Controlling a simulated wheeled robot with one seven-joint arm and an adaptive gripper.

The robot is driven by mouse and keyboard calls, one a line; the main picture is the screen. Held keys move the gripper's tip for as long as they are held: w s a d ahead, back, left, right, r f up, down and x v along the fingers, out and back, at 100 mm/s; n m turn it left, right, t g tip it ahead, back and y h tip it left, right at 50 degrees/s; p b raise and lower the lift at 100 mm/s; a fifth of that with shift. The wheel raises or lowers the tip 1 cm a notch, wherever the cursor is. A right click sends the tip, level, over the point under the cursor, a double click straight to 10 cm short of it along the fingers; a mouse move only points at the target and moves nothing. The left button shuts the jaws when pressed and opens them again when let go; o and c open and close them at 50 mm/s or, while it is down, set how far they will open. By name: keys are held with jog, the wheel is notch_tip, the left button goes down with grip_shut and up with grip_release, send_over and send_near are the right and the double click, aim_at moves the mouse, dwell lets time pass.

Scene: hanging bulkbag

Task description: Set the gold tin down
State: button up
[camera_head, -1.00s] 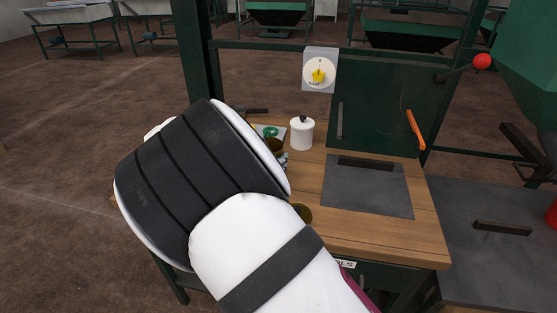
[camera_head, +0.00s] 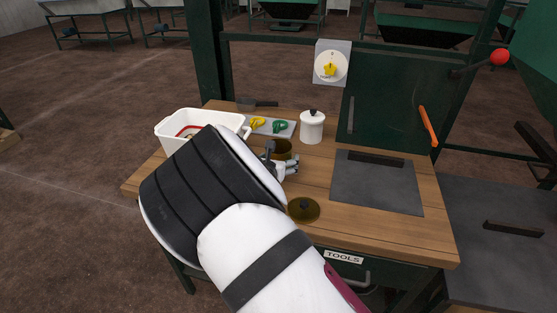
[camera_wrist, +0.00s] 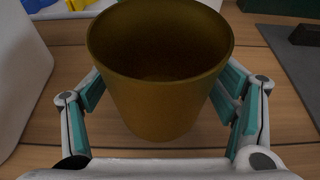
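The gold tin (camera_wrist: 160,95) stands upright and open-topped between the two teal-padded fingers of my gripper (camera_wrist: 162,100) in the wrist view. The pads lie close against both its sides, and my gripper looks shut on it. In the head view the tin (camera_head: 284,146) shows just behind my gripper (camera_head: 288,164), over the wooden bench (camera_head: 335,222), partly hidden by the fingers. I cannot tell whether its base touches the bench. A round gold lid with a dark knob (camera_head: 303,209) lies on the bench nearer the front.
A white tub (camera_head: 225,120) stands at the bench's left. A tray with yellow and green items (camera_head: 270,126) and a white lidded canister (camera_head: 312,127) stand at the back. A dark grey plate (camera_head: 376,185) covers the right part. Bare wood lies between lid and plate.

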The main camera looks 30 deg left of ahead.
jog(key=shift+r, duration=0.1)
jog(key=shift+s+r, duration=0.15)
jog(key=p+v, duration=0.1)
jog(key=v, duration=1)
jog(key=shift+s+d, duration=0.1)
jog(key=shift+s, duration=0.25)
